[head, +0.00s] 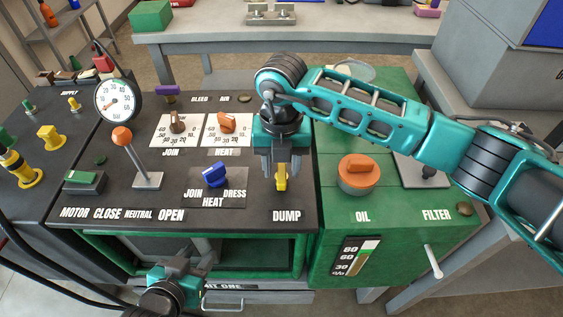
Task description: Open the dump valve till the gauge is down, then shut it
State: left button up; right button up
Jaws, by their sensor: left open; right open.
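The yellow dump valve handle (281,182) stands upright above the DUMP label on the dark panel. My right gripper (281,172) is over it, open, with a finger on each side of the handle; I cannot tell whether they touch it. The gripper hides the handle's upper part and base. The round white pressure gauge (118,101) stands at the panel's back left. Its red needle points to the lower left, but the exact reading is too small to tell. My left gripper (183,270) is open and empty at the front, below the panel edge, away from the valve.
An orange-knobbed lever (122,137), a blue selector knob (211,176) and two dials, JOIN (178,123) and HEAT (227,123), stand left of the valve. The orange oil cap (358,172) is to the right. My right arm spans the green tank top.

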grip_shut()
dwell(0.3)
